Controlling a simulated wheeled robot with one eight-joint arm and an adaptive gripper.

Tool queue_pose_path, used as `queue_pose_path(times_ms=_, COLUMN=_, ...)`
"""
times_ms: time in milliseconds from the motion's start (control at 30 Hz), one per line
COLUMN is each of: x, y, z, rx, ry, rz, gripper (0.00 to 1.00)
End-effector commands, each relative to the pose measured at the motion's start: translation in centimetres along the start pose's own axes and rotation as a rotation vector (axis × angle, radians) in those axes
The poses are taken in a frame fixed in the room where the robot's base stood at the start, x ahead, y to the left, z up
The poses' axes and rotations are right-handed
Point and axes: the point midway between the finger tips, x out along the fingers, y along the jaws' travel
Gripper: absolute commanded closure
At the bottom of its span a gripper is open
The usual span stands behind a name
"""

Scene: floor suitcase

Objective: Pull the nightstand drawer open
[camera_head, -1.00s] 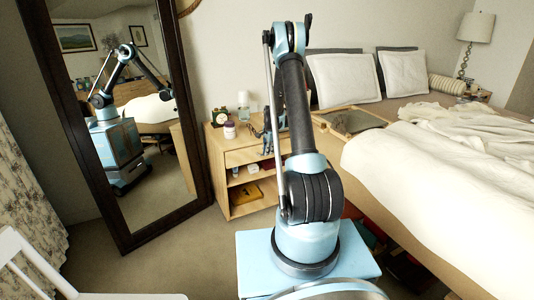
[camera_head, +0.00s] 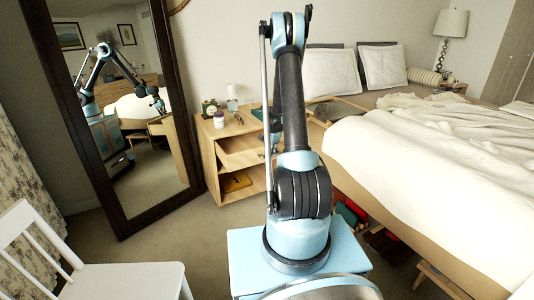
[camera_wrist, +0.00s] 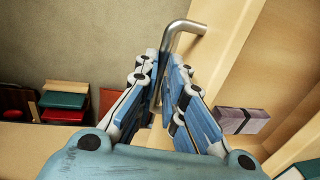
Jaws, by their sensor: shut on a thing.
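The light-wood nightstand (camera_head: 208,160) stands between the mirror and the bed. Its top drawer (camera_head: 243,157) is pulled out, and part of its inside shows. In the wrist view, the drawer front's wooden edge (camera_wrist: 232,45) runs diagonally, with a bent metal bar handle (camera_wrist: 170,42) on it. My gripper (camera_wrist: 162,88) is shut on the handle, with the bar between its blue fingers. In the head view my arm hides the gripper and the handle.
A purplish box (camera_wrist: 242,121) lies beyond the drawer front. A white jar (camera_head: 219,119) and a clock (camera_head: 210,107) stand on the nightstand. The bed (camera_head: 420,150) is close on the right, a mirror (camera_head: 188,205) on the left, a white chair (camera_head: 130,280) at front left.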

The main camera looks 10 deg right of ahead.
Motion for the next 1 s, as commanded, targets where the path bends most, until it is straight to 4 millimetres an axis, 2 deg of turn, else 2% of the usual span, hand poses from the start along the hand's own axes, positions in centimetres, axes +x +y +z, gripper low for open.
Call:
queue_pose_path(times_ms=500, x=-0.11, y=0.50, z=0.03, rx=-0.001, ry=-0.002, rz=0.000, gripper=1.00)
queue_pose_path(times_ms=533, x=-0.11, y=0.50, z=0.03, rx=-0.001, ry=-0.002, rz=0.000, gripper=0.88)
queue_pose_path(times_ms=600, x=-0.11, y=0.50, z=0.03, rx=-0.001, ry=-0.002, rz=0.000, gripper=0.72)
queue_pose_path(times_ms=1000, x=-0.26, y=0.50, z=-0.04, rx=0.000, ry=-0.001, rz=0.000, gripper=0.70)
